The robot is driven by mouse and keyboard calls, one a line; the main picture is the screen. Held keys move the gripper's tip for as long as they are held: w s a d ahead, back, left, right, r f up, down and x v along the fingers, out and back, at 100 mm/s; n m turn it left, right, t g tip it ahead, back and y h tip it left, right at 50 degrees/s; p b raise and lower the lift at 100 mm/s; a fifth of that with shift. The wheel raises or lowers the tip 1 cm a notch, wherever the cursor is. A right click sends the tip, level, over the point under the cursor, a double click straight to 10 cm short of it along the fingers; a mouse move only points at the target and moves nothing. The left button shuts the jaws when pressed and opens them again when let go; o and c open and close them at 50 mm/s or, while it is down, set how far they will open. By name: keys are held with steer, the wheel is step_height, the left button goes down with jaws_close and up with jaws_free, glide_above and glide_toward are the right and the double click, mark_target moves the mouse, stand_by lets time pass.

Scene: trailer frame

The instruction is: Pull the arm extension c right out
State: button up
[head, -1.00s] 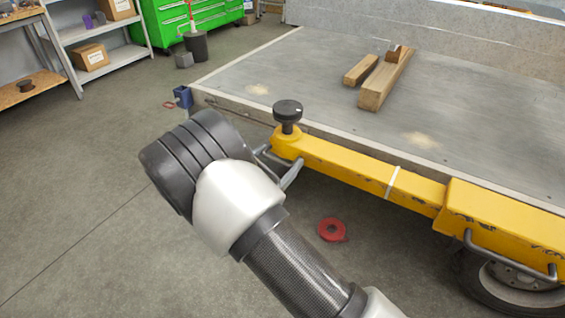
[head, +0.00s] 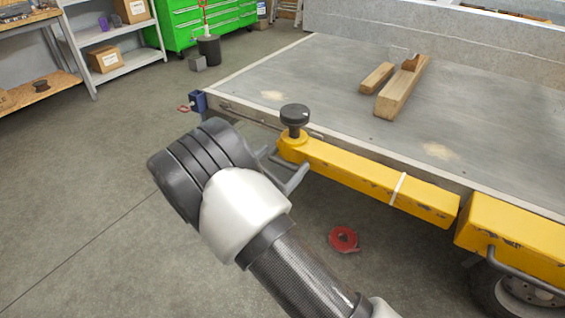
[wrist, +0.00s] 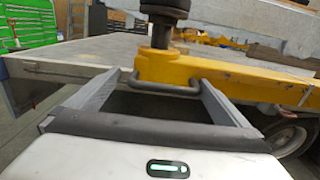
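The arm extension c right is the yellow beam (head: 350,172) at the trailer's edge, with a black knob (head: 295,116) on its outer end and a white band around it. It sticks out of a wider yellow housing (head: 515,235). In the wrist view, the yellow end (wrist: 165,66) carries a dark bar handle (wrist: 163,90). My gripper (wrist: 161,82) has one grey finger at each end of this handle, and both seem to touch it. In the head view the gripper's grey fingers (head: 282,172) reach to the beam's end, partly hidden by my wrist.
The grey trailer bed (head: 330,90) bears wooden blocks (head: 402,92). A red ring-shaped object (head: 343,239) lies on the floor below the beam. A wheel (head: 520,292) is under the housing. The floor to the left is clear as far as the shelves (head: 115,50).

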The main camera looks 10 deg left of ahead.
steer(key=shift+s+a, duration=0.1)
steer(key=shift+a, duration=0.15)
steer(key=p+v, duration=0.2)
steer(key=v, duration=1.5)
steer(key=shift+d, duration=0.2)
steer(key=shift+s+p, duration=0.1)
steer(key=shift+p, duration=0.2)
